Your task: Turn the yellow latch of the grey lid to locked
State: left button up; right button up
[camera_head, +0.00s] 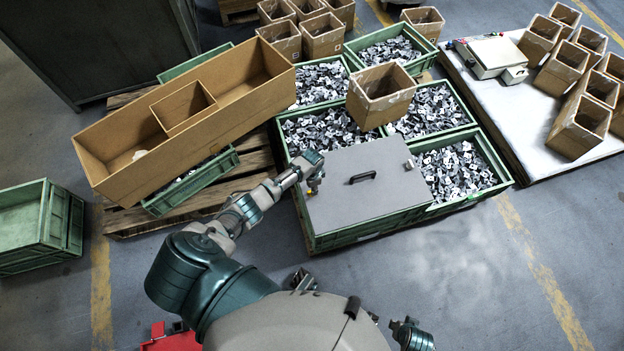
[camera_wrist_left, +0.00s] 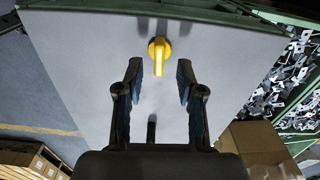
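The grey lid (camera_head: 345,205) lies flat over part of a green crate. In the left wrist view the same lid (camera_wrist_left: 85,60) fills most of the picture. The yellow latch (camera_wrist_left: 159,50) has a round base, and its lever points down in that picture, toward my gripper. In the head view only a small bit of the latch (camera_head: 310,192) shows beside my gripper. My left gripper (camera_wrist_left: 159,70) is open and empty, with one finger on each side of the lever's line, seemingly short of the latch. My right gripper is not clearly shown.
A black handle (camera_head: 362,177) stands on the lid. Green crates of stamped parts (camera_head: 455,170) lie right of and behind it. A cardboard box (camera_head: 381,95) stands just behind the lid. A long cardboard tray (camera_head: 130,185) is at left. Open floor lies in front.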

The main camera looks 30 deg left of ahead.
pick_arm(q)
notch_tip(320, 180, up, 9)
jog(key=shift+r, duration=0.2)
pick_arm(e)
jog(key=shift+w, duration=0.1)
dwell(0.4)
pick_arm(q)
jog(key=s+d+f+n+p, duration=0.25)
jog(key=s+d+f, duration=0.25)
jog(key=s+f, duration=0.6)
jog(key=s+d+f+n+t+p, duration=0.1)
jog(key=s+d+f, duration=0.1)
jog(key=s, duration=0.8)
jog(key=s+d+f+n+p, duration=0.1)
jog(key=s+d+f, duration=0.1)
jog(key=s, duration=0.9)
jog(key=shift+s+f+n+t, duration=0.25)
jog(key=shift+f+n+t, duration=0.15)
jog(key=shift+f, duration=0.2)
pick_arm(e)
jog(key=s+f, duration=0.4)
jog(key=f, duration=0.8)
jog(key=shift+s+d+f+g, duration=0.2)
jog(key=shift+s+d+g, duration=0.05)
jog(key=shift+s+g, duration=0.05)
